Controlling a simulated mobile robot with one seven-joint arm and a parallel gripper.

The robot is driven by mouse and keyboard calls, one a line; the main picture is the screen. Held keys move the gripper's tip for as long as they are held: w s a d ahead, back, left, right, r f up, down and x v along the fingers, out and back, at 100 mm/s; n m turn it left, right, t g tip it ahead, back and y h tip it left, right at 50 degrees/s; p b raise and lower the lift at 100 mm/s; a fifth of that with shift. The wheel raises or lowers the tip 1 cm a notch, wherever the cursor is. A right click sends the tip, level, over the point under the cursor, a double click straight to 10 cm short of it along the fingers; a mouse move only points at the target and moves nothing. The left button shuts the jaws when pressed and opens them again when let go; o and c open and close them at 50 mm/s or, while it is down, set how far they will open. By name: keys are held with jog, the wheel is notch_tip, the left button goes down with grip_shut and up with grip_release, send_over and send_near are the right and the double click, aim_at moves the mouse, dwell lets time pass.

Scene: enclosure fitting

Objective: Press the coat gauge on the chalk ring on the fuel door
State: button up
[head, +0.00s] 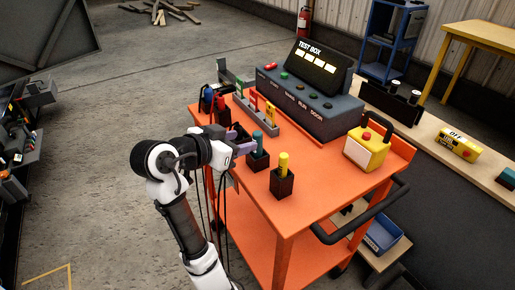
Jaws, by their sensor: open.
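My gripper (241,147) is open at the left edge of the orange cart, close to a teal-topped tool (258,140) in a dark block holder. Whether it touches that tool I cannot tell. A yellow-handled tool (283,164) stands upright in another dark holder (282,184), to the right of my gripper. I cannot tell which of the tools is the coat gauge. I do not make out a fuel door or a chalk ring in this view.
The orange cart (335,192) also bears a test box (312,93), a rack with coloured tags (256,112) and a yellow box with a red button (366,148). Its front right top is clear. A bench (425,127) stands behind; open floor lies left.

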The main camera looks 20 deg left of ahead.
aim_at(258, 150)
jog(key=p+x, duration=0.1)
jog(key=x, duration=0.8)
jog(key=shift+d+f, duration=0.1)
jog(key=shift+d, duration=0.05)
grip_shut()
